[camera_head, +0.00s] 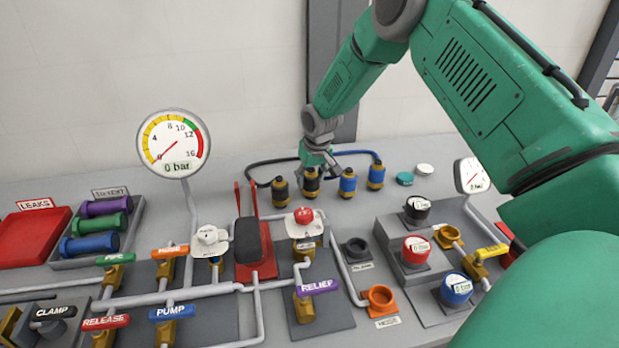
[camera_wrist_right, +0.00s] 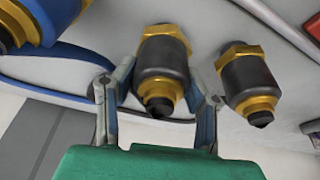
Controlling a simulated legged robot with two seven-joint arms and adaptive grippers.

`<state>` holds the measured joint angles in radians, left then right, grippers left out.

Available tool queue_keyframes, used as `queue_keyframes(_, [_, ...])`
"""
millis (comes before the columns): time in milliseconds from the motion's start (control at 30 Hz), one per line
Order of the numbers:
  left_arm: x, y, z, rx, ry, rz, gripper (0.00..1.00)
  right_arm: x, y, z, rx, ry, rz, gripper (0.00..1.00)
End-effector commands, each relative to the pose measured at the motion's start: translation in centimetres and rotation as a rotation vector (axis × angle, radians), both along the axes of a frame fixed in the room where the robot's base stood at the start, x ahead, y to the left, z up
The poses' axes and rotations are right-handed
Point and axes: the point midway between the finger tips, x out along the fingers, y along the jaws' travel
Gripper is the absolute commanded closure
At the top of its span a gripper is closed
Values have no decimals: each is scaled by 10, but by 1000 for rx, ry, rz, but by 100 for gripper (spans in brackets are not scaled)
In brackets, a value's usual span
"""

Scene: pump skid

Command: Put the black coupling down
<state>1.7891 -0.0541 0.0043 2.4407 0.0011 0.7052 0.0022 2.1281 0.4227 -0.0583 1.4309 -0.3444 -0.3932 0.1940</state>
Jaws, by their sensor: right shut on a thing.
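A black coupling (camera_head: 311,183) with brass ends is held by my right gripper (camera_head: 318,160). In the right wrist view the fingers (camera_wrist_right: 158,92) are on both sides of this black coupling (camera_wrist_right: 163,68). It is upright in the row of couplings, at or just above the bench; I cannot tell if it touches. A second black coupling (camera_head: 279,189) stands to its left and shows at right in the wrist view (camera_wrist_right: 249,82). My left gripper is out of view.
Two blue couplings (camera_head: 348,183) (camera_head: 376,176) stand close on the right. A black hose (camera_head: 268,163) and a blue hose (camera_head: 360,153) run behind the row. Green and white caps (camera_head: 404,179) (camera_head: 425,169) lie farther right. Pipes, valves and a gauge (camera_head: 173,143) fill the front and left.

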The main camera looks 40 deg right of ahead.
Motion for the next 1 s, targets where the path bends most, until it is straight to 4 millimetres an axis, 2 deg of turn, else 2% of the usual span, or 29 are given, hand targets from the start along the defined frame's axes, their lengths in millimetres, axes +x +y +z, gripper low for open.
queue_keyframes(100, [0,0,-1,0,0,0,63,0,-1,-3,1,0,-1,94])
queue_keyframes(133, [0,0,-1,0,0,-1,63,0,-1,-3,1,1,-1,53])
queue_keyframes(167, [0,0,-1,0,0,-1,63,0,-1,-2,1,1,-1,42])
queue_keyframes(200, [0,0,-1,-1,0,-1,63,0,0,-2,1,1,-1,39])
queue_keyframes(467, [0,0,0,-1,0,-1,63,0,3,1,-3,0,-1,39])
queue_keyframes(633, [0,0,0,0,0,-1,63,-1,4,13,-3,-2,-1,39])
queue_keyframes(1000, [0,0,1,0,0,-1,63,-21,7,84,-1,-3,1,39])
